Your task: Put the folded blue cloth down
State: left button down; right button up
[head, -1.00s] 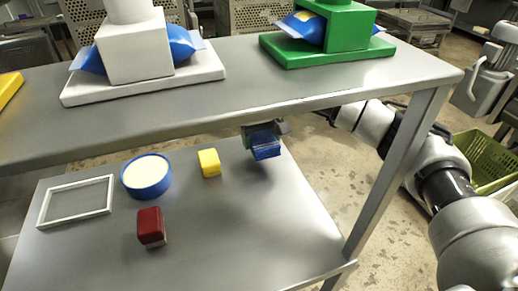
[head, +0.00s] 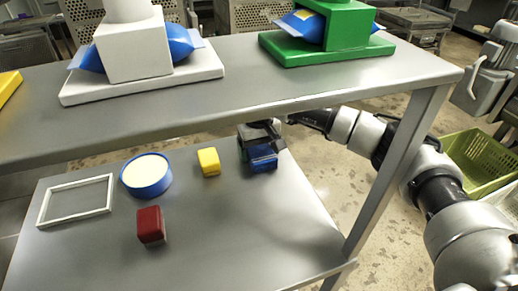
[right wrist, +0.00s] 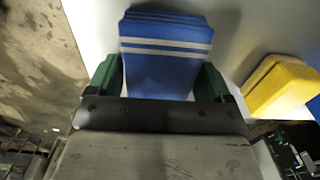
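The folded blue cloth (head: 263,158) is at the back right of the lower shelf (head: 215,235), low over its surface or touching it; I cannot tell which. In the right wrist view the cloth (right wrist: 165,55) shows several folded layers and two pale stripes. My right gripper (head: 262,140) reaches in from the right under the upper shelf. Its green fingers (right wrist: 160,80) stand on both sides of the cloth, against its edges with no clear gap. The cloth's near end is hidden by the gripper body. My left gripper is not in view.
A yellow block (head: 209,161) lies just left of the cloth. A blue round tub (head: 147,176), a red block (head: 150,225) and a white frame (head: 76,180) are farther left. The upper shelf (head: 250,90) and its post (head: 395,175) stand close to my right arm.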

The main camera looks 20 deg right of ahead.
aim_at(259, 148)
jog(key=shift+o, duration=0.9)
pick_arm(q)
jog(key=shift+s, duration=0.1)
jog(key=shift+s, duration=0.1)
pick_arm(e)
jog(key=shift+r, duration=0.1)
notch_tip(259, 148, up, 2)
jog(key=shift+r, duration=0.1)
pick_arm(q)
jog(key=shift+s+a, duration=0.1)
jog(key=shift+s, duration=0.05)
pick_arm(e)
notch_tip(259, 148, up, 10)
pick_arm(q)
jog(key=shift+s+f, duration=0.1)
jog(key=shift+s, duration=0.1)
